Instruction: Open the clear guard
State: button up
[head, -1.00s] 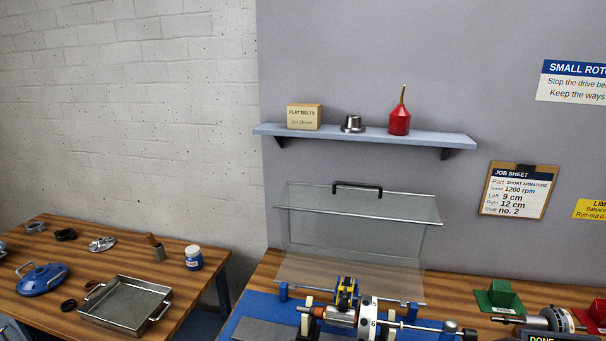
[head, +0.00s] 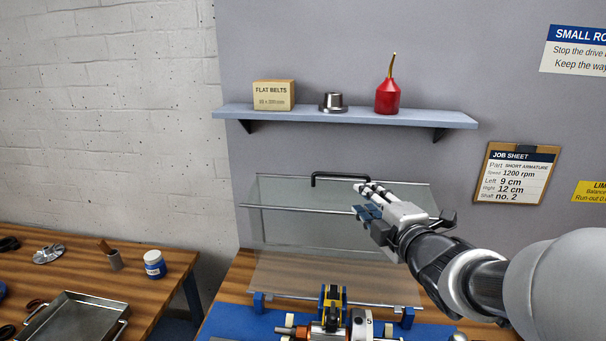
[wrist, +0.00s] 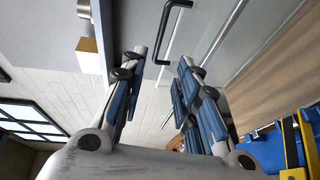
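The clear guard (head: 300,232) stands raised and upright behind the balancing machine, its panel in front of the grey wall. Its black handle (head: 338,176) runs along the top edge. My gripper (head: 362,199) is beside the handle's right end in the head view, in front of the panel's upper right part. In the wrist view my gripper (wrist: 161,68) is open, with nothing between its fingers. The handle (wrist: 168,38) shows just beyond the fingertips there, apart from them as far as I can tell. The rotor (head: 335,328) lies below, partly cut off by the frame.
A shelf (head: 345,117) with a belt box (head: 273,95), a metal cup (head: 333,102) and a red oil can (head: 387,97) is above the guard. A side table with a metal tray (head: 75,318) is at left. The job sheet (head: 516,172) hangs at right.

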aim_at(339, 176)
jog(key=b+x, duration=0.1)
jog(key=x, duration=1.6)
jog(key=shift+r+b, duration=0.1)
jog(key=shift+b, duration=0.2)
jog(key=shift+c, duration=0.3)
grip_shut()
